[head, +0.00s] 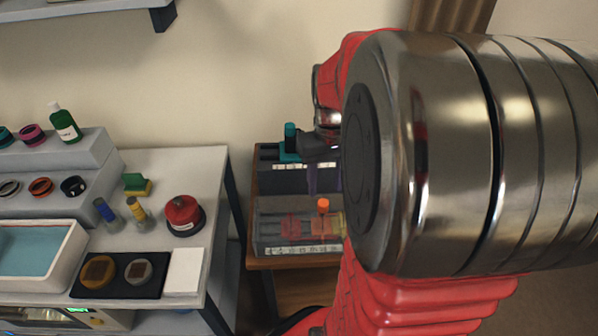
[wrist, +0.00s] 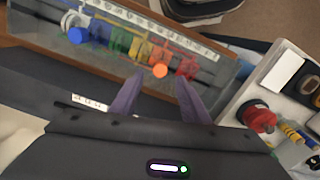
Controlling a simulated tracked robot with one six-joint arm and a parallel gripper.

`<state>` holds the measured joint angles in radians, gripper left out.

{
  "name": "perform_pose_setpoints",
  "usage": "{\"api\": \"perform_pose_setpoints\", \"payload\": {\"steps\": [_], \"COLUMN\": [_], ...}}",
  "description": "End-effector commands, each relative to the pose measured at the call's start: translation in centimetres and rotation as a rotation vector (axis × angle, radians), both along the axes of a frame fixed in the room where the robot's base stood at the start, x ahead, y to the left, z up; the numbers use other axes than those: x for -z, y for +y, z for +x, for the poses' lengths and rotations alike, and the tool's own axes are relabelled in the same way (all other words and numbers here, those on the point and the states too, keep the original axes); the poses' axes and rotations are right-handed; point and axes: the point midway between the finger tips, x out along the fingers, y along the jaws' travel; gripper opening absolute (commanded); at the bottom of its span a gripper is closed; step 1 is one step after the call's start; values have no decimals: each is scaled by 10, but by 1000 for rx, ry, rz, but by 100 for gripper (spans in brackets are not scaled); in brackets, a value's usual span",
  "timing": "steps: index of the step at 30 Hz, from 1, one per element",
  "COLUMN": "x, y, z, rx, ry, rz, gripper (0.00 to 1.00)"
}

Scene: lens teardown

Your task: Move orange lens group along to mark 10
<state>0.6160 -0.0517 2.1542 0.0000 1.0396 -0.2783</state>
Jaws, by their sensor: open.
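The orange lens group (head: 323,227) sits on the front rail of the bench in the head view, its orange knob standing up. In the wrist view its orange knob (wrist: 160,71) shows just beyond my fingertips, between the yellow group and the red group (wrist: 187,66). My gripper (wrist: 158,82) is open and empty, its two purple fingers apart. In the head view a purple finger (head: 312,180) shows above and behind the knob; my arm hides the rest. The numbered scale (head: 295,250) runs along the front edge; its marks are too small to read.
Yellow (wrist: 139,47), green (wrist: 119,40) and blue (wrist: 80,35) groups share the rail. The red group (head: 290,226) is close on the orange one's left in the head view. A teal knob (head: 290,137) stands on the rear rail. A side table (head: 190,160) with a red-topped jar is at left.

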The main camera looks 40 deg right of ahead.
Motion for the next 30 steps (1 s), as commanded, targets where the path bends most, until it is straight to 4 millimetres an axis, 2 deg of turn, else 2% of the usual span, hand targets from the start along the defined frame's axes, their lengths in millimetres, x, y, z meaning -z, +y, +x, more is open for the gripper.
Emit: {"api": "perform_pose_setpoints", "payload": {"steps": [6, 12, 24, 30], "x": [35, 56, 62, 62], "y": [0, 0, 0, 0], "z": [-1, -1, 0, 0], "rx": [0, 1, 1, 1], "ry": [2, 2, -1, -1], "rz": [2, 1, 0, 0], "gripper": [42, 42, 41, 27]}}
